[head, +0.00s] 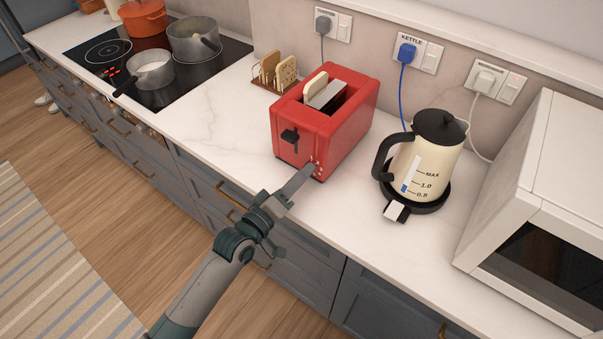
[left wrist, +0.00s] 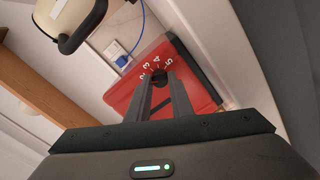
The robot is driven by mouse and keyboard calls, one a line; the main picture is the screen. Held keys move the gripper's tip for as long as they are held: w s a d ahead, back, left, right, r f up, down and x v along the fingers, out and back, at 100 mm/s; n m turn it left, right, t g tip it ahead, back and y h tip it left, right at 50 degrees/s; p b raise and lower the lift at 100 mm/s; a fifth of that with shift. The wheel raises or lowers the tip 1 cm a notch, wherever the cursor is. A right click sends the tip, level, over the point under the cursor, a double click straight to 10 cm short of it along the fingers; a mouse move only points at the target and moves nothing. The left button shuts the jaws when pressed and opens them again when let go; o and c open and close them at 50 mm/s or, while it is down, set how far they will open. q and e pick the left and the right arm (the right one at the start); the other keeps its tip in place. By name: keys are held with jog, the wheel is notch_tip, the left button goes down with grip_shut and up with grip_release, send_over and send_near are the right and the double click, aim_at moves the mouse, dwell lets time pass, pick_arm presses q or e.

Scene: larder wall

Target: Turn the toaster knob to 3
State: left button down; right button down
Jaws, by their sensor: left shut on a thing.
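The red toaster (head: 335,130) stands on the counter in the middle of the head view, with a black lever on its front face. My left gripper (head: 311,168) reaches the lower right of that face. In the left wrist view, the toaster (left wrist: 130,98) shows a small dark knob (left wrist: 158,75) ringed by white numbers, with 2, 3, 4 and 5 legible. My left gripper (left wrist: 160,81) is shut on the knob. The fingers hide part of the dial, and I cannot tell which number the knob points to. My right gripper is not in view.
A cream kettle (head: 427,165) stands on its base right of the toaster, and a white microwave (head: 540,210) is further right. A toast rack (head: 275,75) stands behind left. Pots sit on the black hob (head: 95,50). The counter in front of the toaster is clear.

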pick_arm(q)
jog(key=m, duration=0.4)
jog(key=shift+m+p, duration=0.35)
jog(key=shift+m, duration=0.05)
jog(key=m, duration=0.4)
jog(key=shift+m+p, duration=0.3)
jog(key=shift+m, duration=0.1)
jog(key=c, duration=1.6)
grip_release()
jog(key=shift+o, duration=0.2)
jog(key=b+v, duration=0.5)
jog(key=v, duration=1.2)
jog(key=shift+s, duration=0.15)
jog(key=shift+a+f, duration=0.1)
